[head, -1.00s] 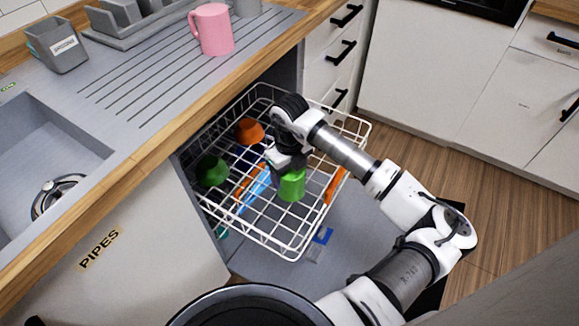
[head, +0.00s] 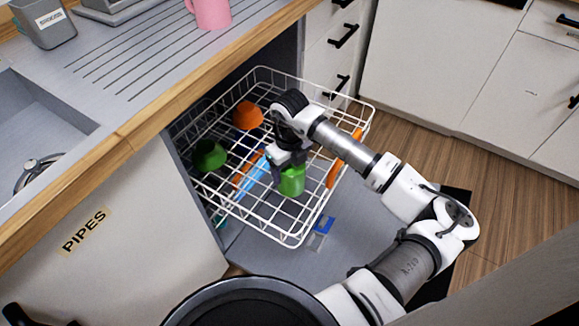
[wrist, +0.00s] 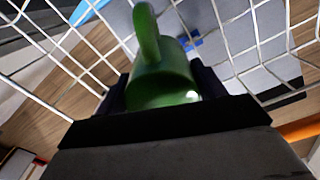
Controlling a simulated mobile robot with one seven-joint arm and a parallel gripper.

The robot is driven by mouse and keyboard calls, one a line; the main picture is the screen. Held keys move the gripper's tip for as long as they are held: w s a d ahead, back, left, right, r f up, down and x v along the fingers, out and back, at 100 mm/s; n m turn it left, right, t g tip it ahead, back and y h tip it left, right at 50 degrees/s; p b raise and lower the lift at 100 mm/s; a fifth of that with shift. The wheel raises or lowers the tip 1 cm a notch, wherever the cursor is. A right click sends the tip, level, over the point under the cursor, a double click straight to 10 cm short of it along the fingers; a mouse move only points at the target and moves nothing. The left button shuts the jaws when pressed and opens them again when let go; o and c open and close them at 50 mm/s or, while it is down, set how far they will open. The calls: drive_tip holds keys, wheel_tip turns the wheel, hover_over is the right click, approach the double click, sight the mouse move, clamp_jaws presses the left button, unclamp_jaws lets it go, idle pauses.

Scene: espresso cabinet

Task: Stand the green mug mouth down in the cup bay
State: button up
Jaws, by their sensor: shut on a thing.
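The green mug (head: 292,181) is in my gripper (head: 288,163), over the right-middle part of the white wire rack (head: 262,228) in the head view. The wrist view shows the mug (wrist: 160,82) between the two dark fingers of my gripper (wrist: 163,92), its handle pointing to the top of that picture. I cannot tell whether the mug touches the wires. Which part of the rack is the cup bay is not clear from the pictures.
A dark green bowl-like thing (head: 208,155) and an orange one (head: 248,115) sit at the rack's left and back. An orange piece (head: 334,173) lies along its right side. The wooden counter edge (head: 150,122) runs close on the left.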

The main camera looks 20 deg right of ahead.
drive_tip(key=shift+f+b, duration=0.45)
drive_tip(key=shift+b, duration=0.1)
drive_tip(key=o, duration=1.2)
drive_tip(key=shift+o, duration=0.2)
wheel_tip(320, 180, up, 14)
drive_tip(key=shift+s+f, duration=0.1)
